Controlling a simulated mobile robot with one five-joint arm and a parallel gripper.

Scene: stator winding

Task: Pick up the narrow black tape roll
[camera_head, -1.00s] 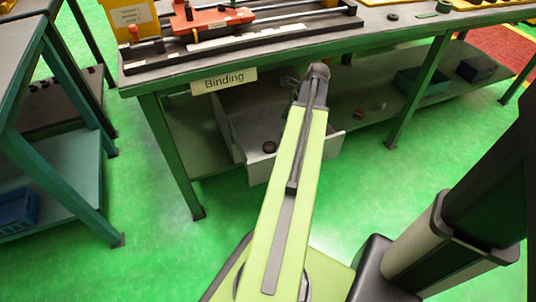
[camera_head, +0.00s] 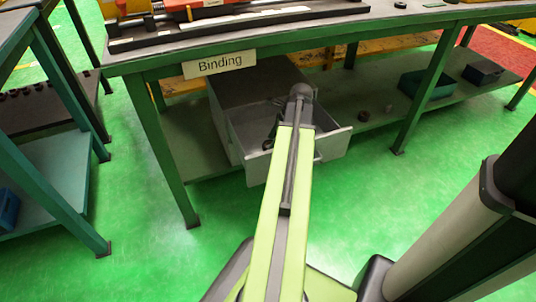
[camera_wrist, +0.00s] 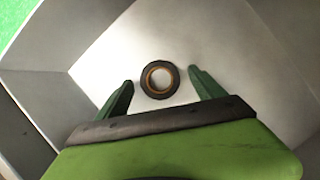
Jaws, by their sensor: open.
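A narrow black tape roll (camera_wrist: 145,85) with an orange-brown inner ring lies flat on the pale floor of the open drawer (camera_wrist: 230,45) in the wrist view. My gripper (camera_wrist: 160,79) is open above the drawer. Its two dark green fingers stand left and right of the roll, apart from it, with the roll between them in the picture. How far the fingertips are above the roll I cannot tell. In the head view, the open drawer (camera_head: 333,147) sits under the bench, and my arm hides much of its inside, so I cannot make out the roll there.
The drawer walls stand close around my gripper. The workbench (camera_head: 400,22) with a "Binding" sign (camera_head: 219,61) is above the drawer. A dark round item (camera_head: 363,115) and a green bin (camera_head: 424,86) are on the lower shelf. The green floor in front is clear.

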